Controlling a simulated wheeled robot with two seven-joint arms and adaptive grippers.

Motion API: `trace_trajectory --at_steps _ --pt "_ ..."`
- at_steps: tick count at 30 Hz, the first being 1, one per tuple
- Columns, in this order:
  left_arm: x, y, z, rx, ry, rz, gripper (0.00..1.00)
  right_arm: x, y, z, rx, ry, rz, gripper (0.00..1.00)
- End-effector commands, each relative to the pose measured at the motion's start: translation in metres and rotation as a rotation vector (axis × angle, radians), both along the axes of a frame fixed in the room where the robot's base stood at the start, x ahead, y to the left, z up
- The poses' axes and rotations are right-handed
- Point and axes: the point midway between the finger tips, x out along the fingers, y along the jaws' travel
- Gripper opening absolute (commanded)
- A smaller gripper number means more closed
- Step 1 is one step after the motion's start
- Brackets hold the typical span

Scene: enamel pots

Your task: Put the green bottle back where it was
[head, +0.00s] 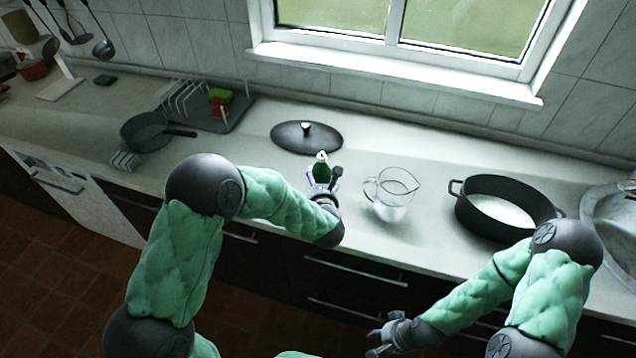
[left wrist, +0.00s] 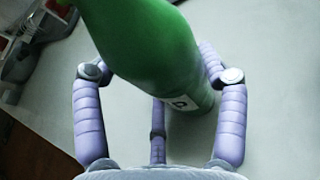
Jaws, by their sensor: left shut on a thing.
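The green bottle (head: 321,172) with a pale top is upright above the counter in the head view, in front of the black lid. In the left wrist view the bottle (left wrist: 158,45) fills the top middle, with a small white label low on its side. My left gripper (head: 323,183) is shut on the bottle, with its purple fingers (left wrist: 160,105) around it. I cannot tell whether the bottle's base touches the counter. My right gripper (head: 376,342) is open and empty, low in front of the counter.
A clear jug (head: 392,195) stands close right of the bottle. A black pot (head: 500,208) is further right, beside the sink (head: 612,225). The black lid (head: 306,138) lies behind the bottle. A dark saucepan (head: 146,133) and a rack (head: 188,100) are left. The counter between saucepan and bottle is clear.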

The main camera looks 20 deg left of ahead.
Motion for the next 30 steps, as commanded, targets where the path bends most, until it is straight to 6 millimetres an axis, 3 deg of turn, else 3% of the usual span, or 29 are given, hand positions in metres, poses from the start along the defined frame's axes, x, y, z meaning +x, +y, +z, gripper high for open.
trace_trajectory --at_steps 5,6,8,23,30 --pt "0.0 0.0 -0.003 0.0 -0.002 0.0 0.28 0.0 0.0 -0.005 0.0 0.0 0.0 0.4" --pt "0.0 0.0 -0.003 0.0 0.001 0.0 0.84 0.0 0.0 -0.004 0.0 0.0 0.0 0.4" --pt "0.0 0.0 -0.003 0.0 0.001 0.0 0.96 0.0 0.0 -0.004 0.0 0.0 0.0 0.4" --pt "0.0 0.0 0.002 0.001 0.001 0.0 0.96 0.0 0.0 0.003 0.0 0.0 0.0 0.4" --pt "-0.038 -0.017 0.019 -0.001 -0.002 -0.005 0.96 0.0 0.0 0.009 0.0 0.0 0.0 0.4"
